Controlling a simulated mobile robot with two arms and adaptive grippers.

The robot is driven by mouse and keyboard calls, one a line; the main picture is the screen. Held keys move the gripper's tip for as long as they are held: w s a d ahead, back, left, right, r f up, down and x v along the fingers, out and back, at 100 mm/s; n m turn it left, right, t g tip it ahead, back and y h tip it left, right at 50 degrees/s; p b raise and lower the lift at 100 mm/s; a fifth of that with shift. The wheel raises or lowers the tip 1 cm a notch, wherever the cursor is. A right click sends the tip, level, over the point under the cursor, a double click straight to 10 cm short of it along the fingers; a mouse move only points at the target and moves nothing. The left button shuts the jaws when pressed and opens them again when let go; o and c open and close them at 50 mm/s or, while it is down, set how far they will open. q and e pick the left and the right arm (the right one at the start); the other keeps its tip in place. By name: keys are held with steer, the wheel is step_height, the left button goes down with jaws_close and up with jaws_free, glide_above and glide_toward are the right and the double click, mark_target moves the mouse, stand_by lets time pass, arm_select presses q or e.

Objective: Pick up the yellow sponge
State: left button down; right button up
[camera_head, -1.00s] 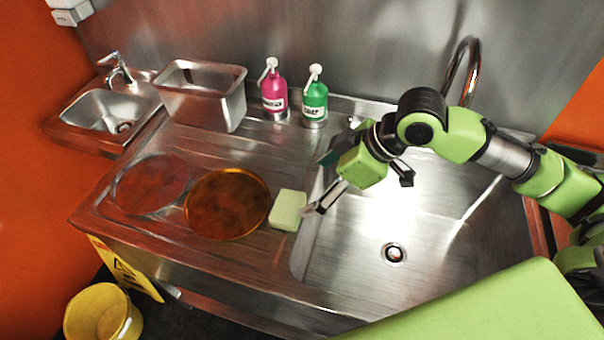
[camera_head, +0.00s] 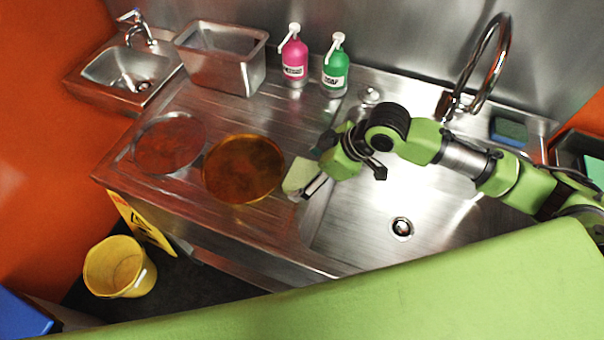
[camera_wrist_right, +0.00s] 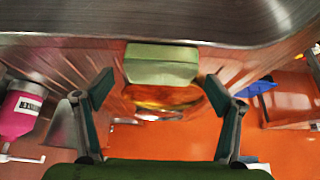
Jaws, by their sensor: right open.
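The pale yellow-green sponge (camera_head: 298,174) lies on the steel drainboard, between the amber plate and the sink basin. My right gripper (camera_head: 318,164) is open at the sponge's right side, its fingers pointing left toward it and one finger overlapping its edge in the head view. In the right wrist view the sponge (camera_wrist_right: 160,66) is centred just ahead of the open, empty fingers (camera_wrist_right: 163,96). I cannot tell whether a finger touches it. My left gripper is not in view.
An amber plate (camera_head: 243,170) and a reddish plate (camera_head: 169,143) lie left of the sponge. A pink bottle (camera_head: 294,62), a green bottle (camera_head: 335,72) and a steel bin (camera_head: 218,62) stand behind. The sink basin (camera_head: 440,206) is right. A blue-green item (camera_head: 509,131) sits near the tap.

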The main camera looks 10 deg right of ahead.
steer(key=shift+x, duration=1.1)
steer(key=shift+a+f, duration=0.1)
steer(key=shift+f, duration=0.05)
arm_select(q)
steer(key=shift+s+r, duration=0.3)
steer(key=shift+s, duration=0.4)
arm_select(e)
steer(key=c, duration=0.8)
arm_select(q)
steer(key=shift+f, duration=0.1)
arm_select(e)
steer(key=shift+r+b, duration=0.3)
steer(key=shift+r, duration=0.35)
arm_select(q)
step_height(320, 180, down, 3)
steer(key=b, duration=0.2)
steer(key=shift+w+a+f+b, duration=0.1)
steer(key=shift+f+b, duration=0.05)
steer(key=shift+b, duration=0.2)
arm_select(e)
steer(key=s+a+r, duration=0.3)
steer(key=r, duration=0.1)
steer(key=s+a+r, duration=0.3)
steer(key=a, duration=0.1)
steer(key=s+a+r, duration=0.3)
steer(key=r, duration=0.1)
steer(key=shift+s+a+r, duration=0.15)
steer(key=shift+a+r, duration=0.1)
steer(key=shift+r, duration=0.15)
